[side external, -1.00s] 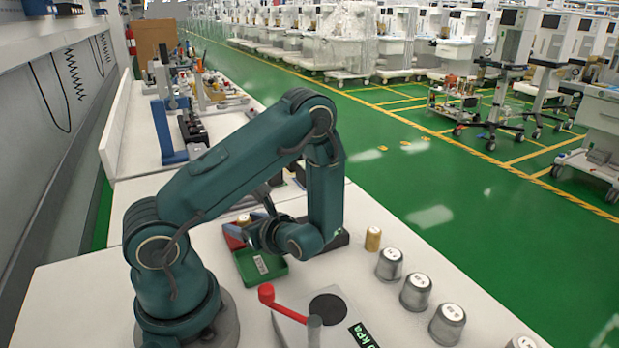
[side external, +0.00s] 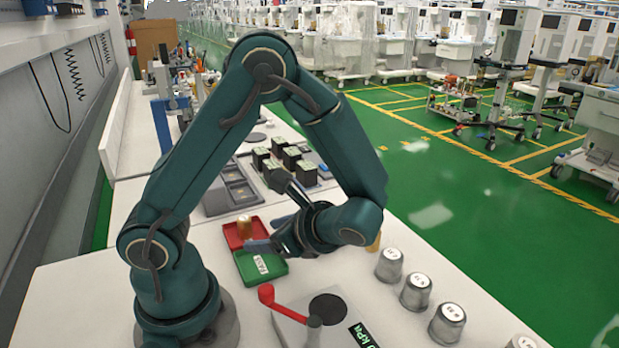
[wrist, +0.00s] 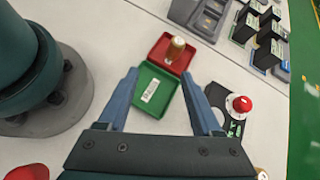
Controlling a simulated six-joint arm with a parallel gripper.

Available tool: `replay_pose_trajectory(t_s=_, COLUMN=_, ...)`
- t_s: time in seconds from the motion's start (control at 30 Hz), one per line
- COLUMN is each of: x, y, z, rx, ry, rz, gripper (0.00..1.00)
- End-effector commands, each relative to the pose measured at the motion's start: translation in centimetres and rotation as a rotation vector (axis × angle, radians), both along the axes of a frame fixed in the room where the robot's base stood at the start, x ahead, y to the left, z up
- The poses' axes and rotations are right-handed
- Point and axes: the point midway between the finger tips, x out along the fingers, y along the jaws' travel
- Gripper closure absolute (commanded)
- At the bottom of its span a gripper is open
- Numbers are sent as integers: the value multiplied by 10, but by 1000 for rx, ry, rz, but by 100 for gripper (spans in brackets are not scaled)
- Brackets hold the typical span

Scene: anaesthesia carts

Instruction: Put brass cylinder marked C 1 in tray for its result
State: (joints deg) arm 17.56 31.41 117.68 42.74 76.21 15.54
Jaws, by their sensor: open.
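A brass cylinder (side external: 244,227) stands upright in the red tray (side external: 230,234); the wrist view shows it too (wrist: 177,47), with its marking too small to read. The green tray (side external: 276,273), holding a white label, adjoins the red one; the wrist view shows this green tray (wrist: 165,88) between my fingers. A second brass cylinder (side external: 375,243) stands on the table, mostly hidden behind my wrist. My gripper (side external: 266,233) is open and empty. Its fingers (wrist: 163,98) point toward the trays, apart from the cylinder.
Several silver cylinders (side external: 415,291) stand along the right table edge. A pressure device with a red lever (side external: 267,296) is at the front. A black box with a red button (wrist: 240,104) sits beside the trays. Dark blocks (side external: 291,158) and a grey holder (side external: 232,187) lie behind.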

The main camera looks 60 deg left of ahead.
Motion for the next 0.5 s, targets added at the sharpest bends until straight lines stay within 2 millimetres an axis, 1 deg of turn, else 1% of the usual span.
replay_pose_trajectory(t_s=0.03, x=-3, y=-5, z=6, rx=-55, ry=-78, rz=58, gripper=34)
replay_pose_trajectory(t_s=0.23, x=-13, y=-33, z=20, rx=-273, ry=-367, rz=287, gripper=34)
replay_pose_trajectory(t_s=0.37, x=-14, y=-52, z=32, rx=-415, ry=-560, rz=428, gripper=34)
replay_pose_trajectory(t_s=0.5, x=-11, y=-72, z=47, rx=-570, ry=-770, rz=569, gripper=34)
